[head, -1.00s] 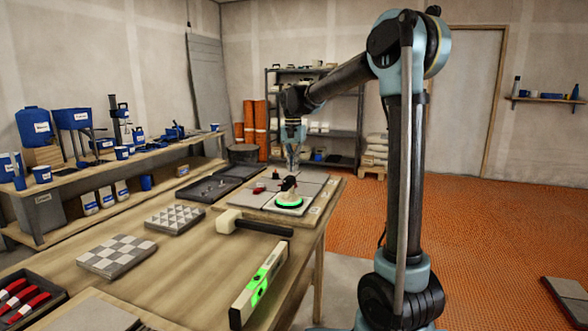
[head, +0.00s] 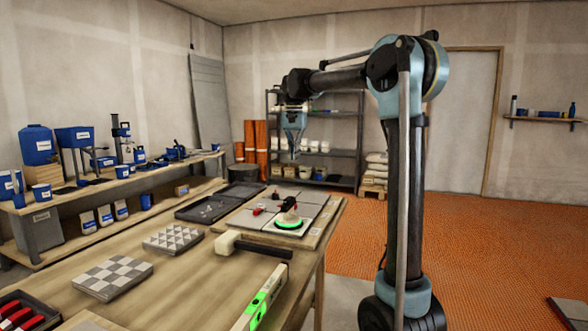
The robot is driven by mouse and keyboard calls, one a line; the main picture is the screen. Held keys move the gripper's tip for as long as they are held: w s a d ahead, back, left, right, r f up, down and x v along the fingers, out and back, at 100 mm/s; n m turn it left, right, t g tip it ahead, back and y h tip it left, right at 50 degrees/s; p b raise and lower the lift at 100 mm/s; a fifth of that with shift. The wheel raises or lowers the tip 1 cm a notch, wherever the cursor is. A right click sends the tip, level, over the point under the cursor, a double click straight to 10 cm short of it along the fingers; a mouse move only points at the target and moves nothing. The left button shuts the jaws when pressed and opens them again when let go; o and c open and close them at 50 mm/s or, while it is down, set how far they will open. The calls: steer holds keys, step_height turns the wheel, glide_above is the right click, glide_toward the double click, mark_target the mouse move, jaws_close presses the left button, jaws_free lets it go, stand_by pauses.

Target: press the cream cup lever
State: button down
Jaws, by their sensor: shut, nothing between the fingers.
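The suction cup (head: 289,221) sits on the tile board (head: 250,231) near the board's right side. It has a green rim, a pale body and a dark and red part on top. Its lever is too small to tell whether it is up or down. My gripper (head: 293,156) is shut and empty, pointing down. In the picture it is well above the cup, with a clear gap and touching nothing.
A dark tray (head: 183,213) with small parts lies left of the board. A mallet (head: 226,242) and a green level (head: 262,299) lie in front. Patterned tiles (head: 113,278) are on the bench. A shelf (head: 350,154) stands behind.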

steer(key=shift+r, duration=0.85)
steer(key=s+d+f+n+t, duration=0.1)
steer(key=s+d+f, duration=0.5)
steer(key=s+d, duration=0.3)
steer(key=s+d+f+n, duration=0.1)
steer(key=s+d+f, duration=0.4)
steer(key=s+d, duration=0.4)
steer(key=s+d+f, duration=0.3)
steer(key=s+f, duration=0.6)
steer(key=f, duration=0.1)
steer(key=s+d+f+n+t, duration=0.1)
steer(key=s+d+f, duration=0.2)
steer(key=s+f, duration=0.7)
steer(key=shift+d+f+n, duration=0.3)
steer(key=shift+d+f, duration=0.1)
steer(key=shift+f, duration=0.4)
steer(key=shift+w, duration=0.1)
